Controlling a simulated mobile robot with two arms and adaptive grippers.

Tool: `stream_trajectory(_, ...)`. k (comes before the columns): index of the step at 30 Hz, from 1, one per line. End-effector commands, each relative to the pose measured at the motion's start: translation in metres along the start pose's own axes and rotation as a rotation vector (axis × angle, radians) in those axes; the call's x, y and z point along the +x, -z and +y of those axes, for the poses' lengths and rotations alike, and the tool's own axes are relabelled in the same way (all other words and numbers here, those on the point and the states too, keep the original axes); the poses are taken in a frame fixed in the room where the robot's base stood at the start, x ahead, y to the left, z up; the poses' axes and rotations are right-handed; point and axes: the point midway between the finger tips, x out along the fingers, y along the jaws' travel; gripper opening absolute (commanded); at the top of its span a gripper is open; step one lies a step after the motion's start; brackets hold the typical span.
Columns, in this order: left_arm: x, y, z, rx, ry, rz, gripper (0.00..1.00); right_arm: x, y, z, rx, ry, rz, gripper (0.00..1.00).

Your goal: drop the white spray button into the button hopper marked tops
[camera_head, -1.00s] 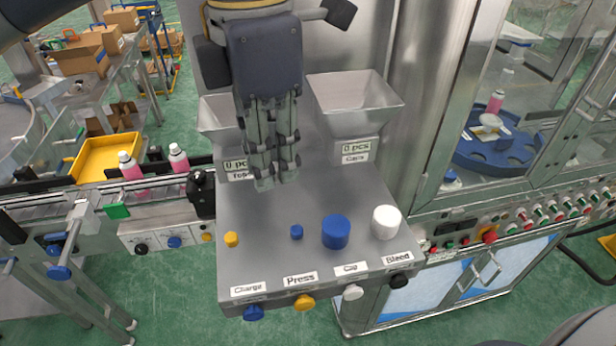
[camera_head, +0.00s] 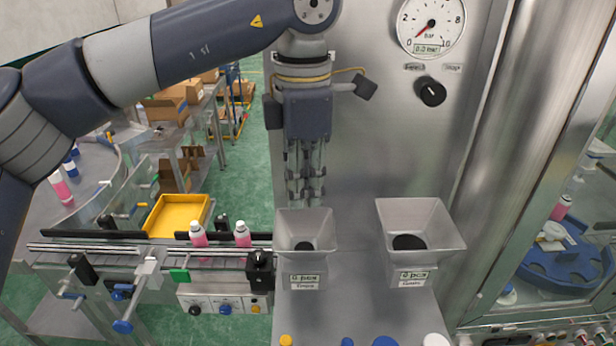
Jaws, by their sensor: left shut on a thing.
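My left gripper (camera_head: 306,194) points down with its fingers closed, at the back rim of the left hopper (camera_head: 286,226). I cannot tell whether the fingertips are over the opening or behind the rim. The white spray button is too small or hidden to make out between the fingers. The left hopper is a grey funnel with a dark hole and a counter label; its name plate, blurred now, looked like "Tops" in the earlier frame. My right gripper is not in view.
A second grey hopper (camera_head: 447,240) stands to the right. Below are a yellow knob (camera_head: 286,340), blue knobs and a white one (camera_head: 436,340). A conveyor with pink bottles (camera_head: 243,234) and a yellow tray (camera_head: 151,222) lies left. A gauge (camera_head: 432,24) is on the panel above.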

Motion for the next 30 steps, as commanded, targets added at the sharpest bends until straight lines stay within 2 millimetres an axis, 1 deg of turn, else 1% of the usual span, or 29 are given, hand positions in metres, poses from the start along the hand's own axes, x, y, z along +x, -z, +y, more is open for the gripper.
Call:
stream_trajectory(6, 0.024, 0.000, 0.000, 0.001, 0.000, 0.000, 0.09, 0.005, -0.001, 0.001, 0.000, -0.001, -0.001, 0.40)
stream_trajectory(11, 0.040, 0.000, -0.001, 0.001, 0.000, 0.000, 0.09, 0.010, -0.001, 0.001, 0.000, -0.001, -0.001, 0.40)
stream_trajectory(15, 0.053, 0.000, -0.001, 0.000, 0.000, -0.002, 0.09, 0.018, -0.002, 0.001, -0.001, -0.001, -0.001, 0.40)
stream_trajectory(21, 0.063, 0.000, -0.001, 0.000, -0.001, -0.003, 0.09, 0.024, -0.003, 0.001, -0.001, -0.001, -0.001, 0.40)
stream_trajectory(30, 0.065, 0.000, -0.001, 0.000, -0.001, -0.002, 0.09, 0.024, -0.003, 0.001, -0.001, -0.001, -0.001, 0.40)
